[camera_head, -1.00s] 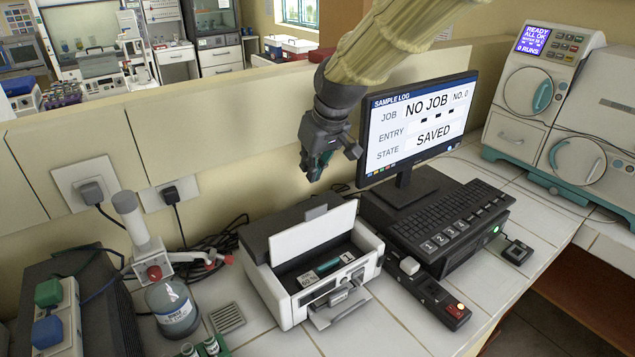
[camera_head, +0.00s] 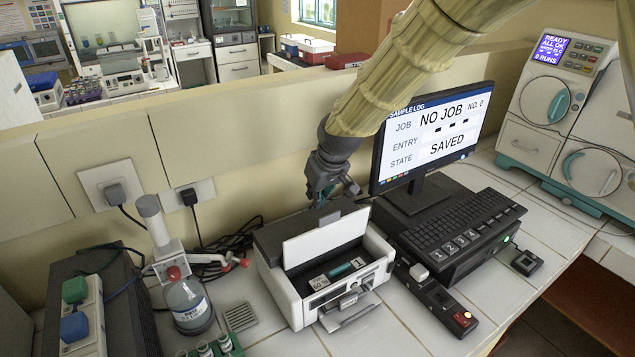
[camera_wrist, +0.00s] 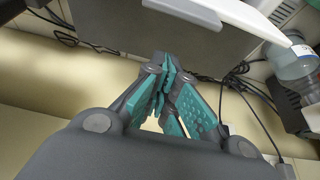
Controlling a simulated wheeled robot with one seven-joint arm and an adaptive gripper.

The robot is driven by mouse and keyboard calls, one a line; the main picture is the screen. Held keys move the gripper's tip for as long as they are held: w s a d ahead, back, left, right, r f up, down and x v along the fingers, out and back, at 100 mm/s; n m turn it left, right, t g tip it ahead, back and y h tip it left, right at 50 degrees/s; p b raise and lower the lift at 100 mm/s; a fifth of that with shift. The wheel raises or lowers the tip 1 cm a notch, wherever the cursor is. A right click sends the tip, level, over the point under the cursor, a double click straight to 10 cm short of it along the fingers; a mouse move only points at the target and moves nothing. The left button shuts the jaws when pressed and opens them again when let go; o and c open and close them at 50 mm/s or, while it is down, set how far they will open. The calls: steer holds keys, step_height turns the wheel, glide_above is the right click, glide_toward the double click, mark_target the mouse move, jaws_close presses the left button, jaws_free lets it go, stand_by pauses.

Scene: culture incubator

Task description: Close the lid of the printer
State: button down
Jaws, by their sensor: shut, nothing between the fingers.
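The printer (camera_head: 302,297) is a white and dark box on the tiled bench. Its white lid (camera_head: 322,238) stands raised, and a teal piece (camera_head: 340,271) shows in the open tray inside. My gripper (camera_head: 322,200) is behind the raised lid, at the printer's back edge; its fingertips are partly hidden there. In the wrist view my gripper (camera_wrist: 165,75) has its teal-padded fingers together and empty. The white lid edge (camera_wrist: 215,12) and the dark printer back (camera_wrist: 150,30) lie just beyond the fingertips. I cannot tell whether they touch.
The monitor (camera_head: 428,135) and keyboard (camera_head: 455,225) stand right of the printer. A bottle (camera_head: 188,306) and a stand with a red knob (camera_head: 173,273) are on the left. Cables (camera_head: 225,245) lie behind the printer, near the low wall (camera_head: 240,130).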

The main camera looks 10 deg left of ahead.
steer(key=shift+s+d+r+p, duration=0.1)
steer(key=shift+s+d+p, duration=0.45)
steer(key=shift+s+d, duration=0.65)
steer(key=shift+s, duration=0.15)
